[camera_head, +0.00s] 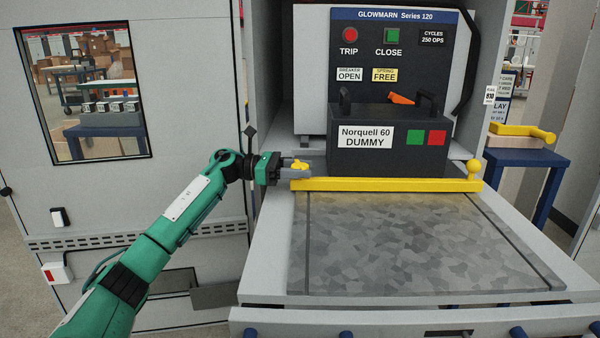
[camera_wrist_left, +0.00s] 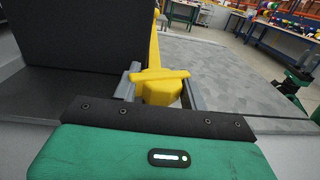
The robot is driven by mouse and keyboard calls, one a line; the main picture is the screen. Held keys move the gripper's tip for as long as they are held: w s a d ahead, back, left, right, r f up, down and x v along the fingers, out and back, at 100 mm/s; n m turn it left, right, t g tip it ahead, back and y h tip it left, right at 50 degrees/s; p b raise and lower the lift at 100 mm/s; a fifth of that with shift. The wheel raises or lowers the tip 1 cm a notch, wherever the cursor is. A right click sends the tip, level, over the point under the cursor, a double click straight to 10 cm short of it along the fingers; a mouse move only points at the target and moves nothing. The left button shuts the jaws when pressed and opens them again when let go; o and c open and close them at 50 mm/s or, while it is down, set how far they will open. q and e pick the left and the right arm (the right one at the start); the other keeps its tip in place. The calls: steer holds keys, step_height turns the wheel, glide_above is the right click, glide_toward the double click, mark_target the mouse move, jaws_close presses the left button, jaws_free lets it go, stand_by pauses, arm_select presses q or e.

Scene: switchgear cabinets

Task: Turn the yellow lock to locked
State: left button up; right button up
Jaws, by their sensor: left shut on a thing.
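The yellow lock (camera_head: 300,164) is a small yellow knob at the left end of the yellow bar (camera_head: 385,185), which lies across the grey pull-out tray. My left gripper (camera_head: 296,170) reaches in from the left and is shut on the lock. In the left wrist view the yellow lock (camera_wrist_left: 160,88) sits between the two grey fingers (camera_wrist_left: 158,92), with its flat top piece across them. The fingers hide its sides, and I cannot read any locked or unlocked mark.
A black box labelled "Norquell 60 DUMMY" (camera_head: 390,150) stands just behind the bar. The tray (camera_head: 420,240) is bare in front of it. The cabinet door (camera_head: 90,200) is at the left. A blue stand (camera_head: 530,160) with a yellow handle is at the right.

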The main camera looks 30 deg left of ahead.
arm_select(q)
steer(key=shift+m+g+h, duration=0.5)
steer(key=shift+m+g, duration=0.45)
steer(key=shift+g, duration=0.45)
steer(key=shift+m+g+h, duration=0.5)
steer(key=shift+m+g, duration=0.45)
steer(key=shift+g, duration=0.75)
steer(key=o, duration=1)
steer(key=shift+c, duration=0.2)
steer(key=shift+a, duration=0.1)
steer(key=s+a+p, duration=0.1)
steer(key=s+a, duration=0.1)
steer(key=a, duration=1.1)
steer(key=shift+a, duration=0.25)
